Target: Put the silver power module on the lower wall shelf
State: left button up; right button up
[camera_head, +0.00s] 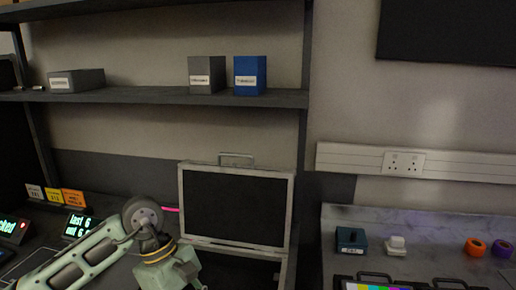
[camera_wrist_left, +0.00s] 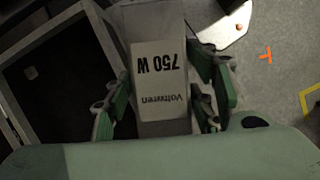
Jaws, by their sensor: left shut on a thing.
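The silver power module (camera_wrist_left: 152,25) is in the left wrist view, with a white label reading "750 W" and "Voltwren", upside down in that view. My left gripper (camera_wrist_left: 165,88) is shut on it, with green finger links on both sides. In the head view my left wrist (camera_head: 168,268) is at the bottom, in front of the framed dark panel; the fingers and module are out of that view. The lower wall shelf (camera_head: 140,96) is above and beyond the wrist. My right gripper is in neither view.
On the shelf are a low grey box (camera_head: 76,80), a dark grey box (camera_head: 206,75) and a blue box (camera_head: 250,75). Bare shelf shows between the low and dark grey boxes. The framed panel (camera_head: 235,205) stands below. A bench (camera_head: 440,225) at the right holds small items.

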pick_arm(q)
jog(key=s+a+f+m+g+y, duration=0.1)
jog(key=s+a+m+y, duration=0.3)
jog(key=m, duration=0.8)
jog(key=s+a+g, duration=0.1)
jog(key=s+a, duration=0.1)
jog(key=s, duration=0.2)
jog(key=shift+s+a, duration=0.2)
jog(key=shift+s, duration=0.15)
jog(key=shift+s+f, duration=0.1)
